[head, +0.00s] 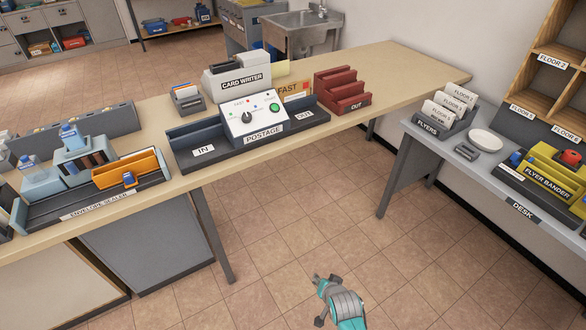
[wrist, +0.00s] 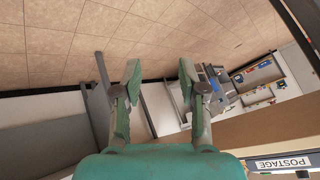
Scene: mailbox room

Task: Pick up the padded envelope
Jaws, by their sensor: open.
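I cannot clearly make out a padded envelope in either view. An orange-yellow flat piece marked "FAST" (head: 295,90) stands behind the postage machine (head: 254,122), partly hidden by it; I cannot tell whether it is an envelope. My gripper (head: 322,298) is low at the bottom of the head view, over the floor in front of the long table and apart from everything on it. In the wrist view my gripper (wrist: 160,80) is open, with its two green fingers spread and nothing between them.
The long wooden table (head: 405,75) holds the envelope sealer (head: 98,205), card writer (head: 240,82), In and Out trays and a red Out rack (head: 342,90). At right, the grey desk (head: 463,152) carries flyers (head: 447,112), a white dish and the flyer bander (head: 545,178). Tiled floor between is clear.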

